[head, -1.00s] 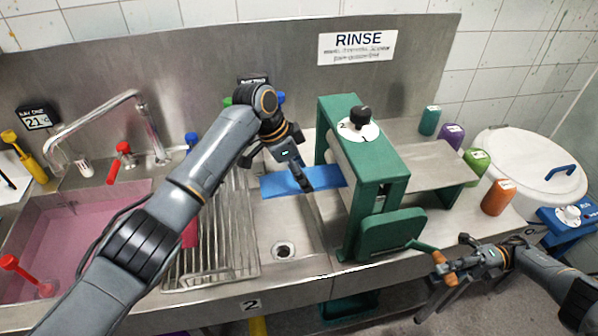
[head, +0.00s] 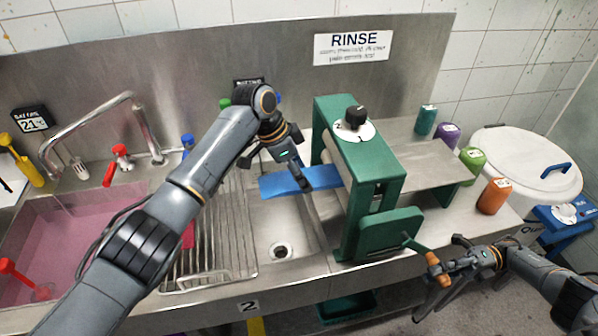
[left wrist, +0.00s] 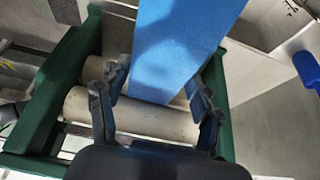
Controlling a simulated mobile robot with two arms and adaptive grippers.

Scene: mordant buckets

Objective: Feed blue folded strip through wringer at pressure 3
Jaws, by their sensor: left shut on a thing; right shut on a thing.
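The green wringer (head: 382,165) stands over the right part of the sink unit. Its black pressure knob (head: 355,117) sits on a white dial where a 2 and a 1 show; I cannot tell the set value. The blue folded strip (head: 280,184) reaches right to the wringer's entry side. My left gripper (head: 305,188) is shut on the strip close to the rollers. In the left wrist view the strip's end meets the pale rollers (left wrist: 140,120); whether it is between them is unclear. My right gripper (head: 440,270) is shut on the orange-brown crank handle (head: 434,260).
A steel outfeed board (head: 425,152) lies beyond the wringer. Several coloured bottles stand along the right edge near a white lidded pot (head: 520,165). A drain rack (head: 220,240) and a pink-filled basin (head: 75,240) lie to the left.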

